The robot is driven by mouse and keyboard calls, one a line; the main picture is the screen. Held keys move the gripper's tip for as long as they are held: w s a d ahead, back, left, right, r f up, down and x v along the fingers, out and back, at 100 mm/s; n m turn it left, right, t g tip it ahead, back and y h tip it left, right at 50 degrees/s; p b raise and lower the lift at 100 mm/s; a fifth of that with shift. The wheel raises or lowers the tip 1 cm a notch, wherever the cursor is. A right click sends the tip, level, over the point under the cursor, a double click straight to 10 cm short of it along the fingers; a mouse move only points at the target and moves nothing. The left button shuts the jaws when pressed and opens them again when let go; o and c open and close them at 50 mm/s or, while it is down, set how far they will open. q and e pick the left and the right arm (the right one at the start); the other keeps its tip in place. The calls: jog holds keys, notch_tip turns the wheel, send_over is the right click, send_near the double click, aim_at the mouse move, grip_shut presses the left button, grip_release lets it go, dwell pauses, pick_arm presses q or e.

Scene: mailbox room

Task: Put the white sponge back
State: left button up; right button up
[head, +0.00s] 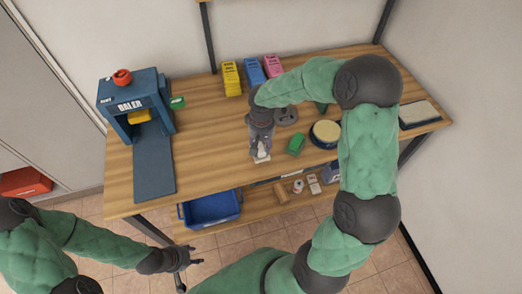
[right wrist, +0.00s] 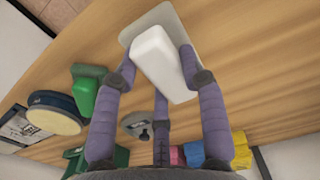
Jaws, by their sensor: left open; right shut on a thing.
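The white sponge (right wrist: 160,60) is held between the fingers of my right gripper (right wrist: 160,75) in the right wrist view. A flat pale plate (right wrist: 134,28) shows behind the sponge against the wooden table; I cannot tell whether the two touch. In the head view my right gripper (head: 261,145) points down near the middle of the table's front edge, and only a small white part of the sponge (head: 262,154) shows below it. My left gripper (head: 186,259) is open and empty, below and in front of the table.
A blue baler (head: 135,100) stands at the left. Yellow (head: 231,78), blue (head: 254,72) and pink (head: 272,66) holders line the back. A green block (head: 297,145) and a round tin (head: 325,133) are right of my right gripper. A blue bin (head: 212,209) sits below.

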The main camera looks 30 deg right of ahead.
aim_at(261, 150)
jog(key=shift+w+f+b, duration=0.15)
jog(key=shift+f+b, duration=0.4)
jog(key=shift+f, duration=1.2)
jog(key=shift+f, duration=0.2)
jog(key=o, duration=1)
jog(key=shift+r, duration=0.1)
notch_tip(261, 150, up, 12)
jog(key=p, duration=0.3)
jog(key=shift+r, duration=0.15)
